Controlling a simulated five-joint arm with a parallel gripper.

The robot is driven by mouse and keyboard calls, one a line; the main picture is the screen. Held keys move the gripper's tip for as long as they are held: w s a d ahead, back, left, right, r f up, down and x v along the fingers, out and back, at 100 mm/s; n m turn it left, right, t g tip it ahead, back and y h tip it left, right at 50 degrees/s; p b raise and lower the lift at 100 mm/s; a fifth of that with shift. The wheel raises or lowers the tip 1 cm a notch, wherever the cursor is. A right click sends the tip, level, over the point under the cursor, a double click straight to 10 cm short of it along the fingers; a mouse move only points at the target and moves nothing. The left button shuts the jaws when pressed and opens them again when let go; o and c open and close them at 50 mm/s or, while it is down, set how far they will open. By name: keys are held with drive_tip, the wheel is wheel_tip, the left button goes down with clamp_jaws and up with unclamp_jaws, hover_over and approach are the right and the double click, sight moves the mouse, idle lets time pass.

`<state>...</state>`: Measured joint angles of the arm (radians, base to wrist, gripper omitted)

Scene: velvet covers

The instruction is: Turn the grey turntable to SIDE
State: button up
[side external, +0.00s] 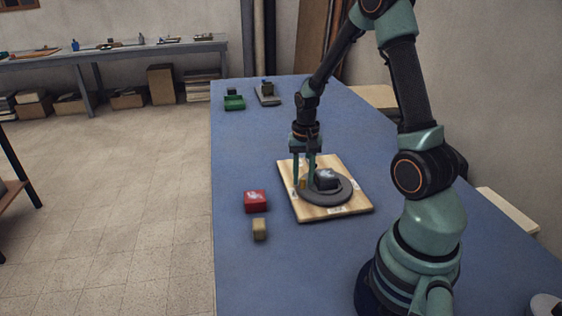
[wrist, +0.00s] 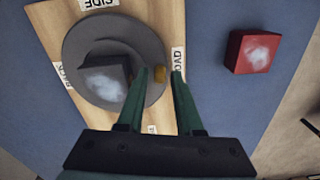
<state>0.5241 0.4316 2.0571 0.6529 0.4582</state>
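The grey turntable (side external: 340,194) sits on a wooden board (side external: 310,210); it also shows in the wrist view (wrist: 85,38). A dark block with a pale patch (side external: 327,178) stands on it. A yellow-orange peg (wrist: 159,75) is at the disc's rim beside the LOAD label (wrist: 178,61). The SIDE label (wrist: 99,3) is at the top of the wrist view, and BACK (wrist: 64,76) is at the left. My gripper (side external: 303,182) points down over the rim. Its fingers are open, one on each side of the peg, with small gaps visible. The label nearest my gripper's body is mostly hidden.
A red block (side external: 255,201) and a small tan block (side external: 259,229) lie left of the board on the blue table cover (side external: 240,150). A green tray (side external: 234,103) and a grey tray (side external: 267,98) holding an item stand at the far end. The cover between is clear.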

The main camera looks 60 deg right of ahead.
clamp_jaws()
idle(1.2)
